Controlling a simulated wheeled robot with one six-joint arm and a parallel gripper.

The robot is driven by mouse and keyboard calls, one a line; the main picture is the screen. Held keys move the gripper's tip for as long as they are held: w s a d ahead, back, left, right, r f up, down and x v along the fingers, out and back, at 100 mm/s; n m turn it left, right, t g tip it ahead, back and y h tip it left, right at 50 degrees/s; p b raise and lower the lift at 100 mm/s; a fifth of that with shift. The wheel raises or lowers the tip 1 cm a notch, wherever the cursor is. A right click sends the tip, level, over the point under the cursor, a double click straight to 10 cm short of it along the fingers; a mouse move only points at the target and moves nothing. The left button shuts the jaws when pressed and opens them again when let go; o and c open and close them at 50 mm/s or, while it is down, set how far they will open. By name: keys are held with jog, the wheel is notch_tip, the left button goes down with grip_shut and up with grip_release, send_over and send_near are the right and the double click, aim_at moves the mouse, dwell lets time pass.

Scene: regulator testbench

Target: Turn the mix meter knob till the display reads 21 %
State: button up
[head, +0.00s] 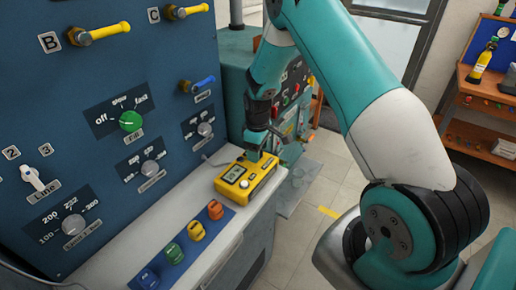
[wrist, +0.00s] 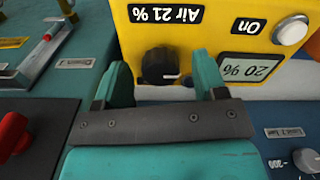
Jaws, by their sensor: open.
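The mix meter is a yellow box (head: 263,184) on the pale ledge in the head view; it fills the top of the wrist view (wrist: 205,40). Its black knob (wrist: 158,66) has a white pointer line pointing right in the wrist view. The display (wrist: 250,68) appears to read 20 %, and a label (wrist: 165,14) reads "Air 21 %". My gripper (wrist: 160,78) is open, with one teal finger on each side of the knob and a visible gap to each. In the head view my gripper (head: 262,148) is over the meter and hides the knob.
A white round button (wrist: 290,30) marked "On" sits beside the display. Several coloured blocks (head: 196,231) line the ledge before the meter. The blue panel (head: 60,140) with knobs and levers rises at left. Open floor (head: 330,185) lies right of the ledge.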

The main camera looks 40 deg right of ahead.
jog(key=shift+c, duration=0.4)
jog(key=c, duration=0.8)
jog(key=shift+c, duration=0.2)
jog(key=shift+m, duration=0.3)
jog(key=m+b, duration=0.1)
jog(key=m, duration=0.2)
jog(key=shift+m, duration=0.3)
jog(key=m, duration=0.4)
jog(key=shift+a+m+b, duration=0.1)
jog(key=shift+m+b, duration=0.2)
jog(key=shift+m, duration=0.1)
jog(key=o, duration=0.9)
